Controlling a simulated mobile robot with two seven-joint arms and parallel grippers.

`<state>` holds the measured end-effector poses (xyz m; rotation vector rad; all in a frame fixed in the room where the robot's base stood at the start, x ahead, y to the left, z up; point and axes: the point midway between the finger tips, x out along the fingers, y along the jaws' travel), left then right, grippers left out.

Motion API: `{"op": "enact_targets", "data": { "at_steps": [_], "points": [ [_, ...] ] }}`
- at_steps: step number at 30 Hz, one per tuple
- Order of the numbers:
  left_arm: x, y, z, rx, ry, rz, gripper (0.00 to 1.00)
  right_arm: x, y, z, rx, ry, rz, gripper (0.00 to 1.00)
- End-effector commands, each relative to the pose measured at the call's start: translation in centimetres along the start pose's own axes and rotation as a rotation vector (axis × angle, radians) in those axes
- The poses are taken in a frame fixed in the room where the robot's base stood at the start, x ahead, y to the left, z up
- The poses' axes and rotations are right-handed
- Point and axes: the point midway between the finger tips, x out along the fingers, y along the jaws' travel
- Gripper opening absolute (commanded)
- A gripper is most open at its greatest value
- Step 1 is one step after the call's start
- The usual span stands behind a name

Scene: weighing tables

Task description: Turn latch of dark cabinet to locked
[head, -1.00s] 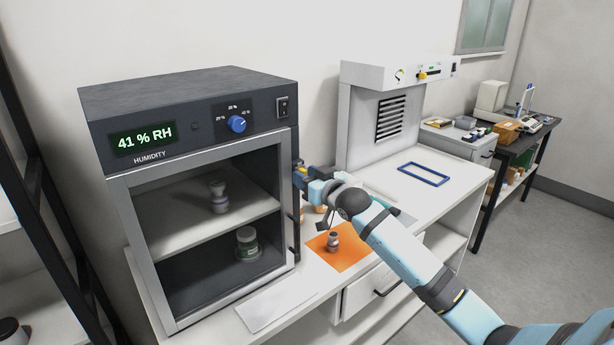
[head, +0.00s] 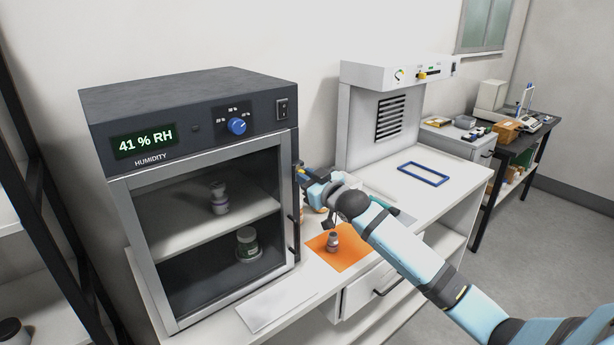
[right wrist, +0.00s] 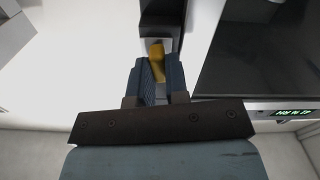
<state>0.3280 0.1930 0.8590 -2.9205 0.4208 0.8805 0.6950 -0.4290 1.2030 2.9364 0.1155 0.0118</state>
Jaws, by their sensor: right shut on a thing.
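The dark cabinet (head: 200,95) stands on the table at the left, its glass door closed and its display reading 41 % RH. The latch (right wrist: 157,58), a small yellow piece, shows between my fingers in the right wrist view. It sits at the right edge of the cabinet's front and is mostly hidden by the gripper in the head view. My right gripper (head: 304,174) is shut on the latch; the fingers (right wrist: 160,80) lie on both sides of it. I cannot read the latch's locked or unlocked marking. My left gripper is out of view.
An orange mat (head: 350,258) with a small jar (head: 332,242) lies below my right wrist. A white panel (head: 275,302) lies before the cabinet. A white hood unit (head: 358,130) and a blue frame (head: 424,174) are to the right. Jars stand inside the cabinet.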

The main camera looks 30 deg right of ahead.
Motion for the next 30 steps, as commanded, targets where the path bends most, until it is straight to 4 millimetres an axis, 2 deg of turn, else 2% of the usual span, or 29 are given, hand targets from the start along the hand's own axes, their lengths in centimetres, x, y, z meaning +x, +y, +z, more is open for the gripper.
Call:
{"op": "enact_targets", "data": {
  "at_steps": [12, 30],
  "points": [
    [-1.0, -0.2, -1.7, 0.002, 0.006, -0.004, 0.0, 0.0, 0.0, -0.2, -0.394, 0.0, 0.0, 0.0],
    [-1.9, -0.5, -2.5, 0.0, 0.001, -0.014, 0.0, 0.0, -0.2, -0.1, -0.961, 0.001, 0.0, 0.0]
  ]
}}
